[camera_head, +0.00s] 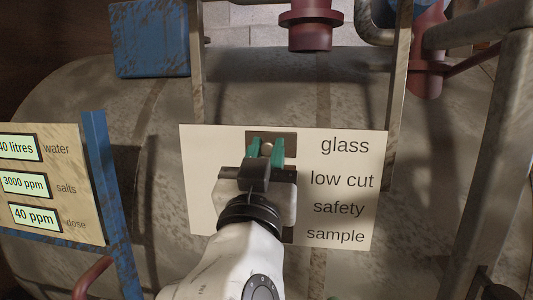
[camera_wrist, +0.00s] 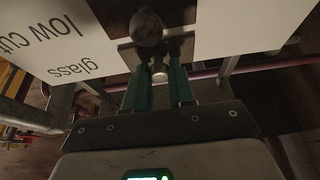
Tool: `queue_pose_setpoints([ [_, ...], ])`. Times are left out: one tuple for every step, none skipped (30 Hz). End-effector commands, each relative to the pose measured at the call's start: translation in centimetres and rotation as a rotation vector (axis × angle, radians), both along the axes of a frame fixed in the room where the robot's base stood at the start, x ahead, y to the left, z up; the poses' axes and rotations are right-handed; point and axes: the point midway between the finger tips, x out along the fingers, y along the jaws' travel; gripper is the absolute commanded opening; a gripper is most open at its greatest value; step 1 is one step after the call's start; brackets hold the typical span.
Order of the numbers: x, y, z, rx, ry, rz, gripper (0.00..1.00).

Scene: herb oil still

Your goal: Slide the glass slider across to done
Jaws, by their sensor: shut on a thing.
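A cream panel (camera_head: 345,158) is labelled glass, low cut, safety and sample down its right side. The glass slider's pale round knob (camera_head: 267,148) sits in a dark slot plate (camera_head: 288,135) in the top row, left of the word glass, near the plate's middle. My gripper (camera_head: 267,151) reaches up from below, its two green fingers on either side of the knob, shut on it. The wrist view shows the knob (camera_wrist: 159,74) between the fingertips (camera_wrist: 159,80). My wrist hides most of the lower rows' slots.
A dark round knob (camera_wrist: 146,25) stands just beyond the fingertips in the wrist view. A sign with water, salts and dose readouts (camera_head: 40,180) is at the left. Metal posts (camera_head: 490,170) and red pipes (camera_head: 427,60) flank the right, before a large grey tank (camera_head: 90,110).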

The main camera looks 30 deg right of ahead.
Motion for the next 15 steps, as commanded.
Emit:
queue_pose_setpoints([
  [0.00,0.01,-0.01,0.000,0.000,0.000,0.00],
  [0.00,0.01,-0.01,0.000,0.000,0.000,0.00],
  [0.00,0.01,-0.01,0.000,0.000,0.000,0.00],
  [-0.01,0.02,-0.02,0.000,0.000,0.000,0.00],
  [-0.01,0.02,-0.02,0.000,0.000,0.000,0.00],
  [-0.01,0.02,-0.02,0.000,0.000,0.000,0.00],
  [-0.01,0.02,-0.02,0.000,0.000,0.000,0.00],
  [-0.01,0.02,-0.02,0.000,0.000,0.000,0.00],
  [-0.01,0.02,-0.02,0.000,0.000,0.000,0.00],
  [-0.01,0.02,-0.02,0.000,0.000,0.000,0.00],
  [-0.01,0.02,-0.02,0.000,0.000,0.000,0.00],
  [0.01,0.03,-0.03,0.000,0.000,0.000,0.00],
  [0.04,0.09,-0.06,0.000,0.000,0.001,0.00],
  [0.13,0.20,-0.11,0.000,0.000,0.001,0.00],
  [0.33,0.45,-0.22,0.000,0.000,0.001,0.00],
])
